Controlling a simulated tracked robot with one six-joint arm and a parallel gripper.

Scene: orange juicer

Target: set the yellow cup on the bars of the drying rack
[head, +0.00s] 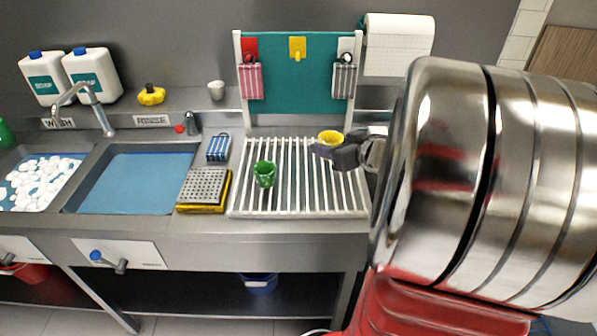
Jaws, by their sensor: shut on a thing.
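The yellow cup (329,136) shows at the jaws of my gripper (336,150), over the right half of the drying rack. My gripper is shut on it; the dark fingers hide most of the cup's lower part. The cup's rim faces up. I cannot tell whether its base touches the bars. The drying rack (300,196) is a set of pale parallel bars on the steel counter. A green cup (264,174) stands on the rack's left part, apart from the yellow cup.
A teal board (297,75) with hanging cloths stands behind. A white cup (216,90) sits on the back ledge. Bars around the green cup are free.

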